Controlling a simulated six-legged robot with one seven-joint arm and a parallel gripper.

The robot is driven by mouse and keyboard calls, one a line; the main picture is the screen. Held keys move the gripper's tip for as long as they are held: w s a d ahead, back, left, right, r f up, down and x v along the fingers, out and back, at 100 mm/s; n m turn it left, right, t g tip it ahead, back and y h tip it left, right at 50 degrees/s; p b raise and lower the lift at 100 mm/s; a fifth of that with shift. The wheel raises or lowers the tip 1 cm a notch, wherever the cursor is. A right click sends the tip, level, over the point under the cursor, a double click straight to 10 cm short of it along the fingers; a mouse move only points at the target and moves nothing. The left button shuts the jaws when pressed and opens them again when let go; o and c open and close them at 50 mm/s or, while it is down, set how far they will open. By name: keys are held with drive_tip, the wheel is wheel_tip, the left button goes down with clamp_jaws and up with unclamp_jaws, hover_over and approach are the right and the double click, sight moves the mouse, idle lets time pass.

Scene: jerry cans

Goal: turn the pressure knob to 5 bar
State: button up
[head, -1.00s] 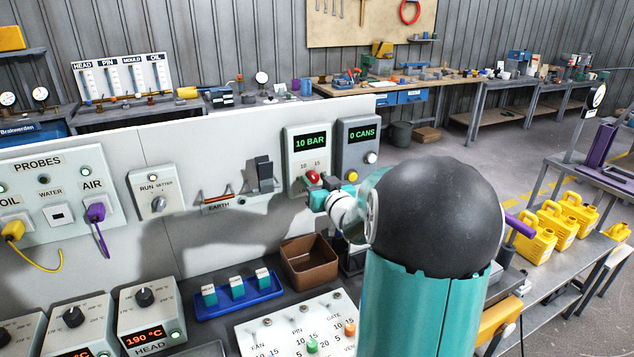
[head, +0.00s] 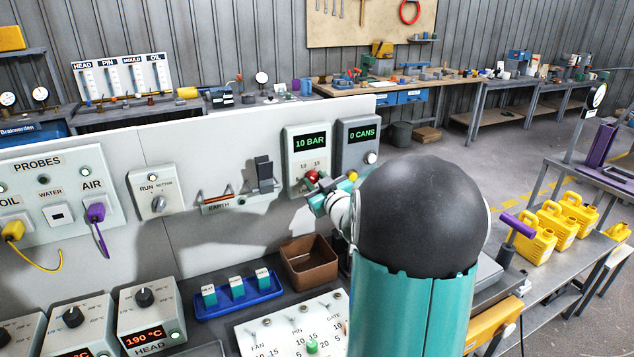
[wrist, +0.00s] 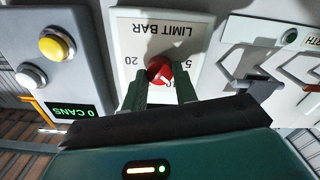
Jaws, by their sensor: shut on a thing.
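The red pressure knob (head: 312,176) sits on a pale panel box (head: 293,148) whose green display (head: 310,141) reads 10 BAR. In the wrist view the knob (wrist: 159,70) shows upside down, with LIMIT BAR lettering and the marks 5 and 20 around it; other marks are partly hidden. My gripper (wrist: 158,88) has its two fingers on either side of the knob, shut on it. In the head view my gripper (head: 314,190) is at the lower part of the panel, and my arm hides some of the area to its right.
A grey box (head: 358,140) reading 0 CANS, with buttons, is close on the right. Below are a brown bin (head: 308,262) and a blue tray (head: 238,296). Yellow jerry cans (head: 556,222) stand at the right.

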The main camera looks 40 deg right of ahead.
drive_tip(key=n, duration=0.3)
drive_tip(key=shift+n, duration=2.4)
drive_tip(key=o, duration=1)
drive_tip(key=shift+c, duration=0.2)
drive_tip(key=shift+s, duration=0.1)
drive_tip(key=v, duration=1.3)
drive_tip(key=shift+s+a, duration=0.15)
drive_tip(key=shift+s, duration=0.15)
